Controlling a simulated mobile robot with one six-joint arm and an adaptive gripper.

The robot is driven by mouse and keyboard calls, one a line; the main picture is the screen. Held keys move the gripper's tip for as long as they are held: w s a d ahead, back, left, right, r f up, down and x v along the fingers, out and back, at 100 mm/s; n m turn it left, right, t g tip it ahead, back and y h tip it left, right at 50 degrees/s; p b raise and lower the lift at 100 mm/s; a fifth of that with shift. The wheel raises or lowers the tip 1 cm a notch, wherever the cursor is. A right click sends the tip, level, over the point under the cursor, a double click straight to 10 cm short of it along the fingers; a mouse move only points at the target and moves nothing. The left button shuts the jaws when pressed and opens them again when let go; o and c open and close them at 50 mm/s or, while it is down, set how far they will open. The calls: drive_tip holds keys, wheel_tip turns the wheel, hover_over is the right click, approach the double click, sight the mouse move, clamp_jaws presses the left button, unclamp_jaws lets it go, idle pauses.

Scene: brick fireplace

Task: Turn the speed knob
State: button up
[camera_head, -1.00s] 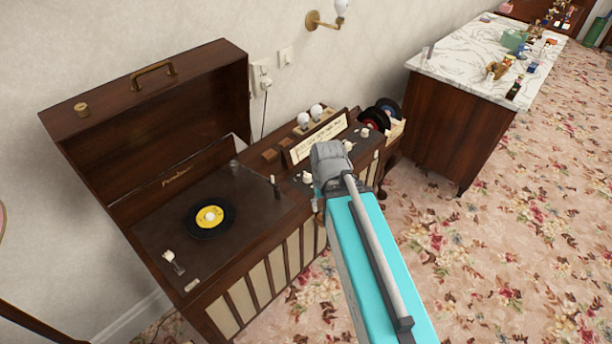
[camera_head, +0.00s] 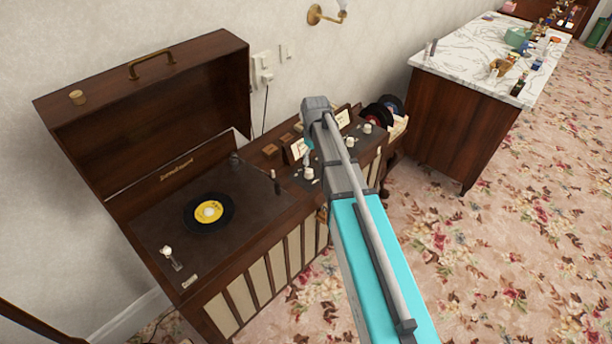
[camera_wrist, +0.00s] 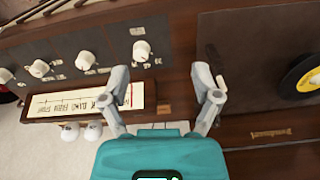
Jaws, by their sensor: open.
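The record console (camera_head: 255,290) has a row of white knobs on its dark panel. In the wrist view one white knob (camera_wrist: 141,50) is nearest my gripper, with others (camera_wrist: 86,60) and (camera_wrist: 39,68) further left. The labels are too small to read, so I cannot tell which is the speed knob. My gripper (camera_wrist: 165,88) is open and empty over the panel, its fingers apart, with the nearest knob beyond them and slightly left of their middle. In the head view a white knob (camera_head: 309,173) shows left of my arm, which hides part of the panel.
The turntable with a yellow-labelled record (camera_head: 208,212) lies left of the panel, under the raised lid (camera_head: 150,110). A paper dial strip (camera_wrist: 85,102) lies below the knobs in the wrist view. A marble-topped cabinet (camera_head: 470,60) stands right.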

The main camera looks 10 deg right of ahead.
sight(309, 171)
drive_tip(key=w+f+n+b, duration=0.1)
drive_tip(key=w+n, duration=0.1)
drive_tip(key=w, duration=0.6)
drive_tip(key=shift+w+f, duration=0.2)
drive_tip(key=shift+w, duration=0.05)
drive_tip(key=shift+f, duration=0.1)
wheel_tip(309, 171, down, 14)
drive_tip(key=b, duration=1.3)
drive_tip(key=shift+r+b, duration=0.2)
drive_tip(key=shift+b, duration=0.2)
